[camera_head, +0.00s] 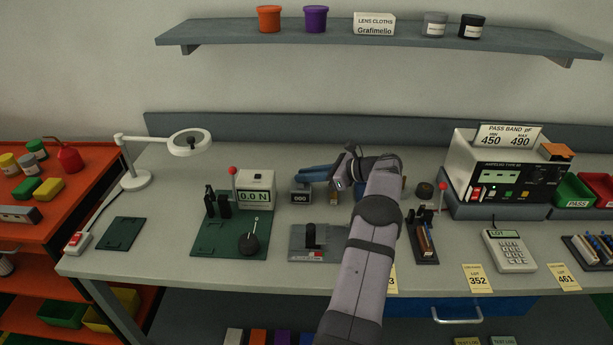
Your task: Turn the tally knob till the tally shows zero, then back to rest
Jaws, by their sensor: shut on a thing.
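The tally (300,194) is a small grey box at the middle of the bench, with a dark window on its front. Its digits look like 000, though they are very small. My gripper (337,186) is just right of the tally, pointing down and left, with its fingers close to the tally's right side. It is shut on what appears to be the tally knob. The knob itself is mostly hidden by the fingers and wrist, so its angle cannot be told.
A blue object (314,174) lies behind the tally. A force gauge (256,191) on a green base stands left. A grey fixture (311,240) with a black handle is in front. A rack (423,245) and a meter (505,168) stand right. A shelf (374,41) hangs above.

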